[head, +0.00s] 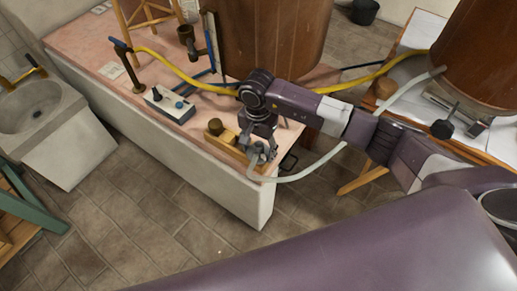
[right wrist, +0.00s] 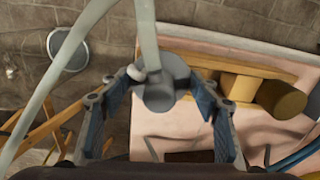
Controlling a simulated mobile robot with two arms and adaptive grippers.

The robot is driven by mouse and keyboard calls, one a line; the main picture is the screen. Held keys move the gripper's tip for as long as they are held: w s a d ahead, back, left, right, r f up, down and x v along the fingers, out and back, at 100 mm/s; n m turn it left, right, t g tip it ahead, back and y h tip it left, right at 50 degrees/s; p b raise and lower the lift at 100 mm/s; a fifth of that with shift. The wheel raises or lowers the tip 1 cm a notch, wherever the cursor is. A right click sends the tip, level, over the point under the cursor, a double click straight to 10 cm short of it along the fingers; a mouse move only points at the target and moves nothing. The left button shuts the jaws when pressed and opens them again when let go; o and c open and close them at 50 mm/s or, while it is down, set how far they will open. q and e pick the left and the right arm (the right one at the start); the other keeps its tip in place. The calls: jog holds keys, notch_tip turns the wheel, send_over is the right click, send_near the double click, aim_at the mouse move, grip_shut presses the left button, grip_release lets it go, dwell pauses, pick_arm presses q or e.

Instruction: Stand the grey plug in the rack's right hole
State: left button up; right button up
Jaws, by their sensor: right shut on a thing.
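The grey plug (head: 255,157) is in my right gripper (head: 262,147), at the right end of the wooden rack (head: 230,156) near the table's front corner. In the right wrist view the plug (right wrist: 165,92) sits between the fingertips of the gripper (right wrist: 168,86), with a pale hose rising from it. The rack (right wrist: 234,66) extends to the right of the plug there. The rack's right hole is hidden, and I cannot tell whether the plug is above it or in it. My left gripper is not in view.
A brown knob-like piece (head: 215,127) stands at the rack's left end. The pale hose (head: 305,175) loops off to the right. A control box (head: 170,104) and a yellow hose (head: 185,76) are farther back on the pink table (head: 85,45). A large wooden vessel (head: 272,38) stands behind my gripper.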

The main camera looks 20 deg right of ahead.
aim_at(258, 145)
pick_arm(q)
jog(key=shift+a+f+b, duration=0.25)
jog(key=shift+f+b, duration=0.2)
jog(key=shift+b, duration=0.05)
pick_arm(e)
jog(key=shift+f, duration=0.3)
dwell(0.9)
jog(key=o, duration=1.2)
jog(key=shift+o, duration=0.2)
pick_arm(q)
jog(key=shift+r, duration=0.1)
pick_arm(e)
jog(key=shift+r, duration=0.2)
jog(key=shift+r+p, duration=1.25)
jog(key=shift+r, duration=0.75)
jog(key=shift+r+p, duration=0.45)
jog(key=shift+r, duration=0.4)
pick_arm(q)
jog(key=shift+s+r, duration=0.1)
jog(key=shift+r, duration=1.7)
pick_arm(e)
jog(key=shift+r, duration=0.5)
